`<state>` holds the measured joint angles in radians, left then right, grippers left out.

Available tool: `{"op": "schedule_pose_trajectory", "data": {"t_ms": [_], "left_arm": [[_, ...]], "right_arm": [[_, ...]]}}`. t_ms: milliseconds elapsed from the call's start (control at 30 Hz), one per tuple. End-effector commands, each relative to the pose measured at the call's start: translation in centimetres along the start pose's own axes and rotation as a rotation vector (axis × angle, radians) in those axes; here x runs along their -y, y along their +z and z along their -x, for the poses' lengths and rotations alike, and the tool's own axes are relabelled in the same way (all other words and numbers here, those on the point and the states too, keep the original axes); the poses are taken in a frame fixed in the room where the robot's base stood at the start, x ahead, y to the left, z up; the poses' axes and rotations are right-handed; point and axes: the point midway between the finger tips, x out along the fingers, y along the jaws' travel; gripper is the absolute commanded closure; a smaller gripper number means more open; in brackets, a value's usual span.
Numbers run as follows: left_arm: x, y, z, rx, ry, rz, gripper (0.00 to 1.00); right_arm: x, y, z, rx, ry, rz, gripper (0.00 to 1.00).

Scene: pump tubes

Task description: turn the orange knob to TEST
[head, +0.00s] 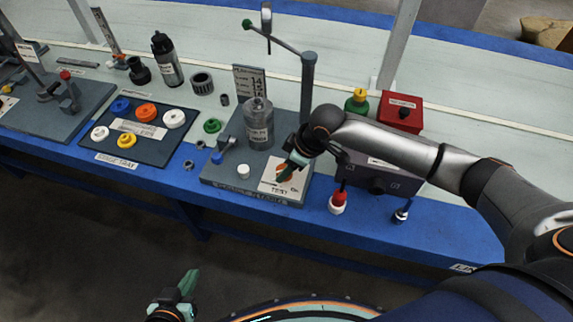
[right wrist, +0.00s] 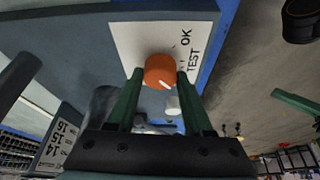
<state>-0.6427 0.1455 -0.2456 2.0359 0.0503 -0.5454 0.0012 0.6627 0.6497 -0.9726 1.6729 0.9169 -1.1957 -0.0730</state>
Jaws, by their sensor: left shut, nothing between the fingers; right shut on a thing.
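The orange knob (right wrist: 160,70) sits on a white label plate (right wrist: 128,38) printed OK and TEST, seen in the right wrist view. A short white mark shows on the knob's face near its lower right edge; I cannot tell which word it points at. My right gripper (right wrist: 160,76) has its two green fingers closed on either side of the knob. In the head view my right gripper (head: 284,173) is over the plate (head: 291,188) and hides most of the knob. My left gripper (head: 189,282) is shut and empty at the lower left, off the bench.
The plate is on a grey base (head: 218,176) with a grey bottle (head: 258,125) and a post with an arm (head: 307,88). A dark box (head: 383,178), a red-topped plug (head: 338,202) and a red box (head: 400,111) stand to the right. A stage tray (head: 107,152) lies left.

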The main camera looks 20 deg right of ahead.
Motion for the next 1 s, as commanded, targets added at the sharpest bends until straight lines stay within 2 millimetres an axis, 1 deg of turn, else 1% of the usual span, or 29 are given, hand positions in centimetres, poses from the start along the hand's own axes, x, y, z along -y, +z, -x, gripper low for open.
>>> {"op": "schedule_pose_trajectory", "data": {"t_ms": [33, 200, 500, 800, 1000], "left_arm": [[-0.1, -0.4, 0.3, 0.000, 0.001, 0.000, 1.00], [-0.3, -0.9, 0.8, 0.005, 0.003, 0.000, 1.00], [-0.5, -1.7, 0.9, -0.005, 0.007, -0.001, 1.00], [-0.5, -1.3, 0.4, -0.006, 0.008, 0.000, 1.00], [-0.5, -1.0, 0.2, -0.003, 0.008, 0.000, 1.00]], "right_arm": [[0.0, -0.1, 0.2, 0.002, -0.012, 0.020, 1.00], [-0.1, -0.1, 0.3, 0.002, -0.058, 0.130, 1.00], [-0.2, -0.1, 0.0, 0.000, -0.166, 0.386, 1.00], [-0.3, -0.2, -0.2, -0.002, -0.262, 0.621, 1.00], [-0.4, -0.2, -0.2, -0.002, -0.307, 0.733, 1.00]]}}
